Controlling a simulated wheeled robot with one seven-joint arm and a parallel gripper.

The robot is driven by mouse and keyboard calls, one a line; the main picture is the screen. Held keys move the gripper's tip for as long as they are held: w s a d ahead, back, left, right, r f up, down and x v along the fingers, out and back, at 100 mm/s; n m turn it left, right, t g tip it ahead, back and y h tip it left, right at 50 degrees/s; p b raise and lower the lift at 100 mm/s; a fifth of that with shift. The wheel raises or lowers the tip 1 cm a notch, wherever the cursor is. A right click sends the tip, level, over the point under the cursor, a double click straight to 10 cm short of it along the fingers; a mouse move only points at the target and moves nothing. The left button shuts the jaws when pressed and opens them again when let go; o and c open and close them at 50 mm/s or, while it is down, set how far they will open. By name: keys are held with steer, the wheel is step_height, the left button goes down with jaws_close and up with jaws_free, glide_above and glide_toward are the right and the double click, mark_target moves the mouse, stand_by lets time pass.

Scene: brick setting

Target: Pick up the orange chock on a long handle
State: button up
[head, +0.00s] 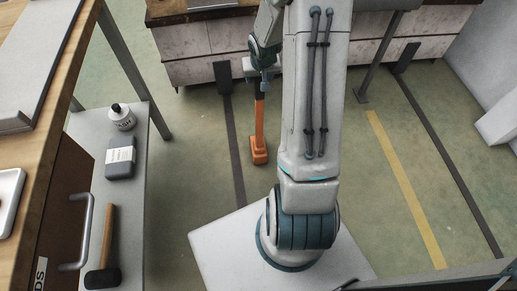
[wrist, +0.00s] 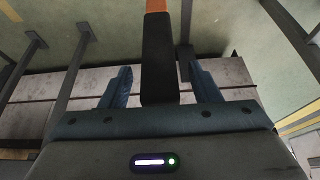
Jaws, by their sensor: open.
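The orange chock (head: 259,152) is on the floor in the head view, left of my arm. Its long orange handle (head: 260,115) stands upright from it to my gripper (head: 261,82). In the wrist view, the handle's black grip (wrist: 158,55) runs between the two blue fingers of my gripper (wrist: 163,80), with a gap on each side. A bit of the orange part shows at the top edge there. My gripper is open around the grip. The top end of the handle is hidden by my gripper in the head view.
A workbench (head: 82,60) with a lower shelf (head: 132,185) stands at the left; the shelf holds a bottle (head: 122,117), a dark box (head: 120,160) and a mallet (head: 103,270). A pale panelled bench (head: 400,52) stands behind. Floor around the chock is clear.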

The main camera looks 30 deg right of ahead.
steer(key=shift+x, duration=1.25)
jaws_close()
steer(key=shift+r, duration=0.2)
stand_by(0.3)
